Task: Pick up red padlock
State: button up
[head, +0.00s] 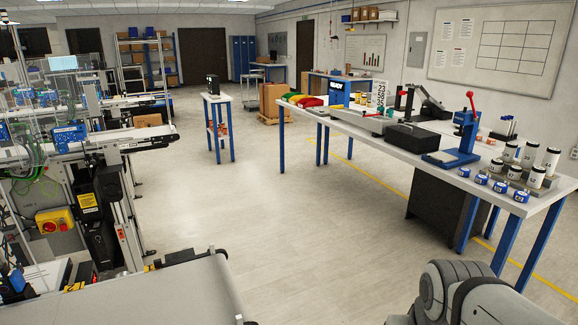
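I cannot make out a red padlock for certain in the head view. Small red spots show on the yellow switch box (55,220) at the left machine and on the lower shelf of the small table (218,97), but they are too small to tell. My gripper is not in view; only a grey part of my arm shows at the bottom right.
A long white workbench (510,190) at the right carries a blue press (463,140) with a red handle, several labelled cylinders and blue gauges. A conveyor belt (140,300) is at the lower left. The middle floor is clear.

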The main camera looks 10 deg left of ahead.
aim_at(63, 226)
jog(key=u, duration=0.1)
jog(key=i, duration=1.8)
jog(key=u, duration=1.05)
jog(key=i, duration=1.15)
jog(key=u, duration=1.15)
jog(key=i, duration=0.55)
jog(key=u, duration=0.2)
jog(key=k, duration=0.8)
jog(key=u, duration=0.2)
jog(key=i, duration=0.8)
jog(key=z, duration=0.5)
jog(key=k, duration=0.55)
jog(key=z, duration=0.35)
